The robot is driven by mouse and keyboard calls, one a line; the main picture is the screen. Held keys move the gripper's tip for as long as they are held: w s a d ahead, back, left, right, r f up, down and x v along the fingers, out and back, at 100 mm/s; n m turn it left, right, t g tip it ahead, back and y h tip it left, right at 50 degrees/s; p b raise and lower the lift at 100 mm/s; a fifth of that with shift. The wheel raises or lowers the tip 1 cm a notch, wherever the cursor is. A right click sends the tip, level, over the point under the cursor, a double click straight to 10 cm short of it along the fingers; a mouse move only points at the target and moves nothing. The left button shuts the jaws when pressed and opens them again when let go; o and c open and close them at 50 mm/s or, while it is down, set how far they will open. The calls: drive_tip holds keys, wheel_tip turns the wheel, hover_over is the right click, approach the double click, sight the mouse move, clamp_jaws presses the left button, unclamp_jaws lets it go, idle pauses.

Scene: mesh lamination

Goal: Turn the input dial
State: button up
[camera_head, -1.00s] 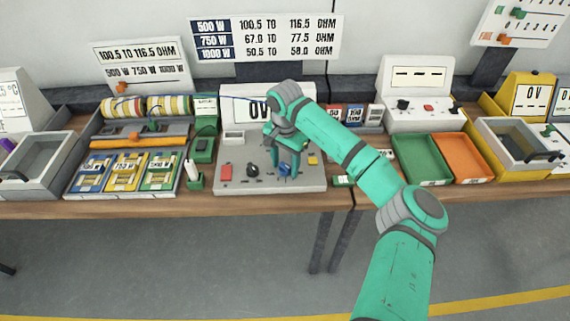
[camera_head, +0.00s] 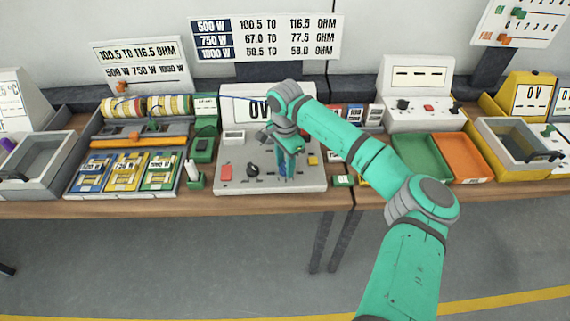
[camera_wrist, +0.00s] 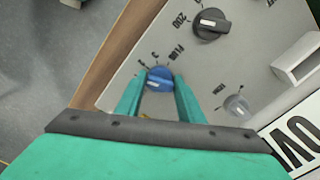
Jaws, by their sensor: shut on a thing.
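The input dial is the blue knob (camera_wrist: 160,79) on the grey control panel (camera_wrist: 135,75) in the wrist view. My gripper (camera_wrist: 160,84) has its two green fingers on either side of the blue knob, shut on it. Markings are printed around the knob. In the head view my gripper (camera_head: 287,172) points down at the right part of the panel (camera_head: 240,178), and its fingers largely hide the blue knob.
A black knob (camera_wrist: 210,24) and a pale knob (camera_wrist: 236,106) sit near the blue one. A red button (camera_head: 226,173) is at the panel's left. The display (camera_head: 257,105) behind reads 0V, partly covered by my arm. Green (camera_head: 421,180) and orange (camera_head: 466,179) trays lie to the right.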

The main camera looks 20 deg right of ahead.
drive_tip(key=m, duration=0.4)
drive_tip(key=shift+m, duration=0.3)
drive_tip(key=m, duration=1)
drive_tip(key=shift+m, duration=2.7)
drive_tip(key=o, duration=1)
